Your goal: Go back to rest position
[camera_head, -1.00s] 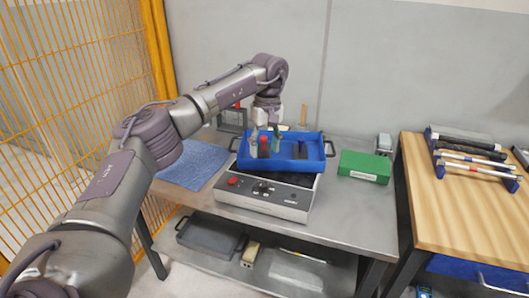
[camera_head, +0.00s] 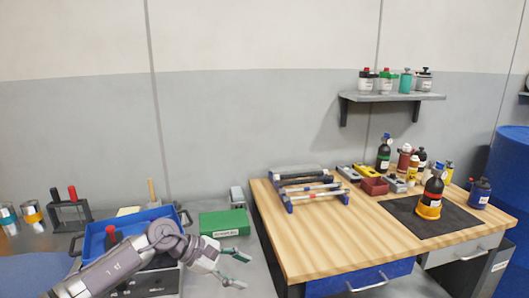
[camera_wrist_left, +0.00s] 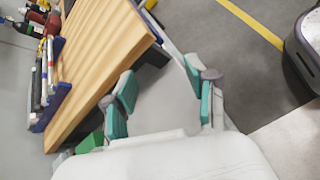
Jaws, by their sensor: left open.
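My left gripper (camera_head: 234,269) is open and empty. In the head view its arm comes in from the lower left and crosses in front of the blue tray, with the teal fingertips in front of the green box (camera_head: 222,223). In the left wrist view the spread teal fingers (camera_wrist_left: 163,98) have nothing between them. The blue tray (camera_head: 158,213) sits on the metal table, partly hidden by my arm; a red-topped item stands in it. My right gripper is in neither view.
The wooden workbench (camera_head: 300,245) stands to the right, with a tool rack (camera_head: 308,187), bottles and a dark mat (camera_head: 405,222). It also shows in the wrist view (camera_wrist_left: 100,60). A wall shelf (camera_head: 392,96) holds several bottles. A blue drum (camera_head: 508,175) is at far right.

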